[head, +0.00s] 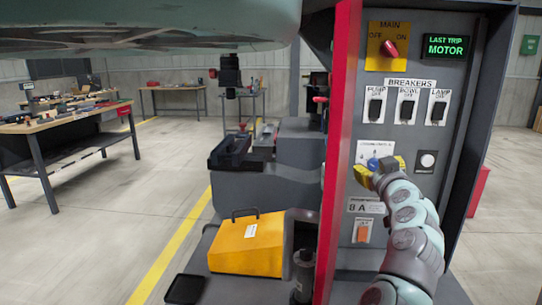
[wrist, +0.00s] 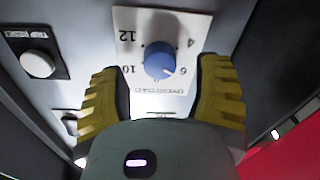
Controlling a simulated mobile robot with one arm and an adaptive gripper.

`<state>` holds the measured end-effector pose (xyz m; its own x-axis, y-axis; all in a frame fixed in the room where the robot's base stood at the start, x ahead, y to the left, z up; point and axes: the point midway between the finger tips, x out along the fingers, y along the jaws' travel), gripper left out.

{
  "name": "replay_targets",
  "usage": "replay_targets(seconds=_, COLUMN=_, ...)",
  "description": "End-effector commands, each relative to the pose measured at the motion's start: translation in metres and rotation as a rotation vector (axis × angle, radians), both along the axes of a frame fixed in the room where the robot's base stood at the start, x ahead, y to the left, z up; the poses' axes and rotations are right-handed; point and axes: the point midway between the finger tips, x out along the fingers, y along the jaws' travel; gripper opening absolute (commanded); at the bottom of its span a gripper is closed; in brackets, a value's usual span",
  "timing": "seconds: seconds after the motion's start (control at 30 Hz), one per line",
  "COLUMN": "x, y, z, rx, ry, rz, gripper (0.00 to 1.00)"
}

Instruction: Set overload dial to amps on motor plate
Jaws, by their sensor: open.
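The blue overload dial (wrist: 159,60) sits on a white scale plate (wrist: 180,24) with 4, 6, 10 and 12 readable; the wrist picture shows it upside down. Its pale pointer mark looks to be on the side towards 6. In the head view the dial (head: 374,164) shows between the yellow fingers. My gripper (wrist: 160,74) is open, one finger on each side of the dial, with visible gaps and no clear contact.
A trip reset button (wrist: 38,63) lies beside the dial. An orange switch (head: 363,231) is below the motor plate. Breakers (head: 408,106) and a red main switch (head: 390,48) are above. A lit display (head: 446,46) reads LAST TRIP MOTOR. A red cabinet edge (head: 338,150) stands left.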

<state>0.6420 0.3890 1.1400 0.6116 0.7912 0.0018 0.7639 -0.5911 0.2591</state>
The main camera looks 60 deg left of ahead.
Motion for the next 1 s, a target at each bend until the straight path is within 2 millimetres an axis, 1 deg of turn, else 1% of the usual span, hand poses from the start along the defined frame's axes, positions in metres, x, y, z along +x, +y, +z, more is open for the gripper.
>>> replay_targets(seconds=0.23, x=0.0081, y=0.0079, z=-0.0002, rx=-0.001, ry=0.001, rz=-0.003, gripper=0.64)
replay_targets(seconds=0.6, x=0.0089, y=0.0096, z=-0.0009, rx=-0.001, ry=0.001, rz=-0.002, gripper=0.64)
replay_targets(seconds=0.63, x=0.0088, y=0.0096, z=-0.0009, rx=-0.001, ry=0.001, rz=-0.002, gripper=0.66)
replay_targets(seconds=1.0, x=0.0086, y=0.0098, z=-0.0009, rx=-0.001, ry=0.002, rz=-0.001, gripper=0.28)
